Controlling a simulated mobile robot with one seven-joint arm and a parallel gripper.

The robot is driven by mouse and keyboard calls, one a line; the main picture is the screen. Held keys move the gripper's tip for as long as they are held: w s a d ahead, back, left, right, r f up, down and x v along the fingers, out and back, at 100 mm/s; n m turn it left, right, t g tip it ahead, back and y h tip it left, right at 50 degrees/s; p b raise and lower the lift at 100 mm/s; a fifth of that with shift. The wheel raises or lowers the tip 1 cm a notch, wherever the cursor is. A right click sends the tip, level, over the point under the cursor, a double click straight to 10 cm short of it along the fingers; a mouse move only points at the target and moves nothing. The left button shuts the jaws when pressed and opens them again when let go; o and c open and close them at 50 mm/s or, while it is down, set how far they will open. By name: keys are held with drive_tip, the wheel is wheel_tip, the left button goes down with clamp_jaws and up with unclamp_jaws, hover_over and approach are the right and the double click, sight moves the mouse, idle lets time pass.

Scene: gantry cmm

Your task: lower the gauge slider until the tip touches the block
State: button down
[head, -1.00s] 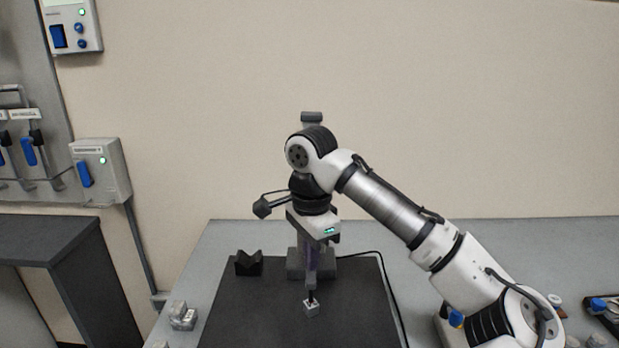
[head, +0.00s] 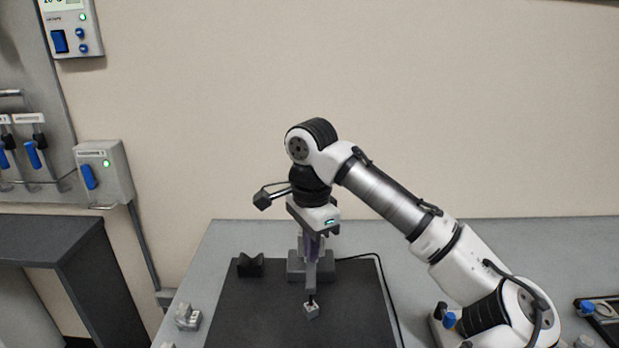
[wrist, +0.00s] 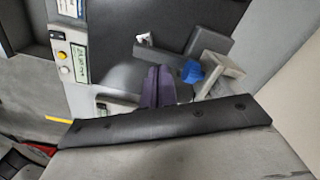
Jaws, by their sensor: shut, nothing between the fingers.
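The gauge stand (head: 297,266) is grey and stands on the dark plate, partly hidden by my arm. Its slider arm (head: 311,284) reaches forward over a small light metal block (head: 311,311). The dark tip is just at the block's top; I cannot tell whether they touch. In the wrist view, the block (wrist: 145,39) lies beyond the grey slider arm (wrist: 178,58), and a blue knob (wrist: 192,72) is on the gauge. My gripper (head: 308,244) is shut and empty, pointing down beside the stand, above the slider arm. Its purple fingers (wrist: 159,86) are close to the blue knob.
A black V-block (head: 250,265) sits at the dark plate's (head: 250,310) back left. Small metal pieces (head: 187,317) lie left of the plate. A black cable (head: 385,285) runs along its right. The plate's left and front are clear.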

sight(311, 272)
wheel_tip(311, 272, up, 3)
drive_tip(key=p, duration=0.3)
drive_tip(key=shift+r, duration=0.2)
